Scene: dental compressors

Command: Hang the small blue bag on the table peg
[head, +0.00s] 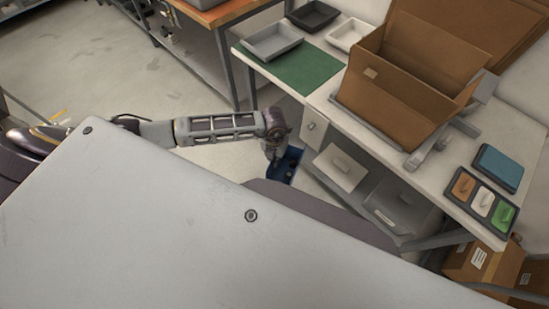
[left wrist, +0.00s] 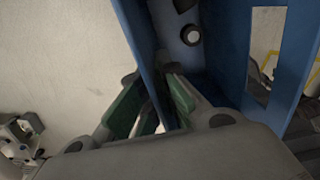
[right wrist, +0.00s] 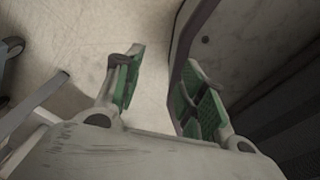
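The small blue bag (head: 286,166) is an open-topped blue holder beside the white table (head: 335,105), below its top. My left gripper (head: 272,152) is at its upper left edge. In the left wrist view, the fingers of my left gripper (left wrist: 152,95) are on either side of one thin blue wall of the bag (left wrist: 235,45), which has a slot in its far wall. Dark and pale round parts show inside it. A small knob (head: 312,126) is on the table's front; I cannot tell whether it is the peg. My right gripper (right wrist: 155,75) is open and empty.
A large open cardboard box (head: 405,90) stands on the table. Grey trays (head: 272,41) and a green mat (head: 305,68) lie at its far left. Bins (head: 340,168) sit on a shelf below. Bare floor (head: 125,70) lies at left.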

